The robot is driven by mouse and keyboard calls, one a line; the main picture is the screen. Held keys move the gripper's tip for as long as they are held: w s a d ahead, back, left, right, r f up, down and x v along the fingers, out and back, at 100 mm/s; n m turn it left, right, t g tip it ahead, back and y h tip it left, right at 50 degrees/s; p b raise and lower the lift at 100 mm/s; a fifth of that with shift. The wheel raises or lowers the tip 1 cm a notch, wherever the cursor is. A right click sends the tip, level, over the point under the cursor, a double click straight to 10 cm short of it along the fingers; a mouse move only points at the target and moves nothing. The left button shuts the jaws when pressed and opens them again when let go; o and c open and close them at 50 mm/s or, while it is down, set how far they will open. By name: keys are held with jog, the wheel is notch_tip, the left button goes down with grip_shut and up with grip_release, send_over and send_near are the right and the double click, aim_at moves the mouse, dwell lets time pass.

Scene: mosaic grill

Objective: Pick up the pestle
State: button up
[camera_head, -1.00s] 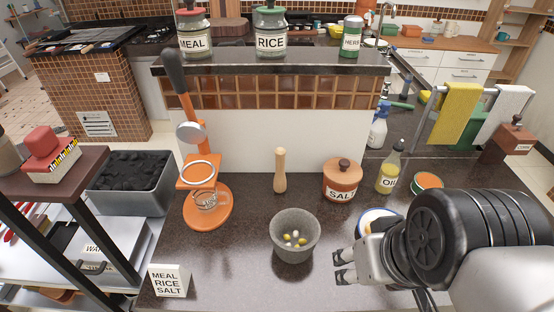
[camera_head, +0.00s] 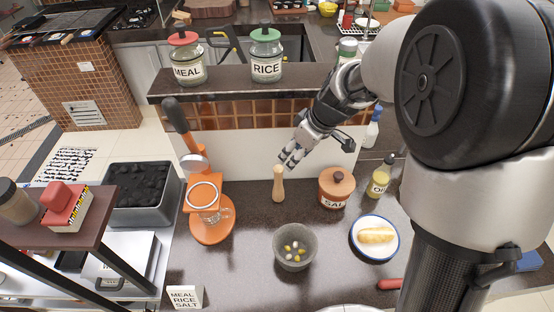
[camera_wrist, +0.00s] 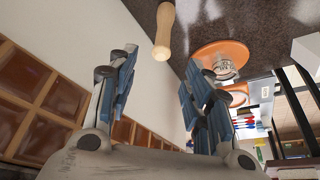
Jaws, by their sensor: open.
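The pestle (camera_head: 278,184) is a light wooden stick with a rounded top. It stands upright on the dark counter, behind the grey stone mortar (camera_head: 295,246), which holds several small pale and yellow pieces. My gripper (camera_head: 287,160) is above and just behind the pestle's top, close to it but apart, pointing down-left. In the wrist view the pestle (camera_wrist: 164,28) shows beyond the fingers, at the top centre, and my gripper (camera_wrist: 160,72) is open with nothing between its fingers.
A salt jar (camera_head: 336,188) and an oil bottle (camera_head: 381,178) stand right of the pestle. An orange stand (camera_head: 212,228) is on the left. A raised shelf (camera_head: 250,91) with meal and rice jars is behind. A plate with bread (camera_head: 375,256) lies at the right.

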aim_at(282, 167)
jog(key=b+x, duration=0.1)
jog(key=x, duration=1)
jog(key=shift+f+b, duration=0.15)
jog(key=shift+b, duration=0.25)
jog(key=shift+a+b+x, duration=0.15)
jog(key=shift+b+x, duration=0.05)
jog(key=shift+x, duration=1.2)
jog(key=shift+a+b+x, duration=0.15)
jog(key=shift+x, duration=1.25)
jog(key=shift+c, duration=0.5)
grip_shut()
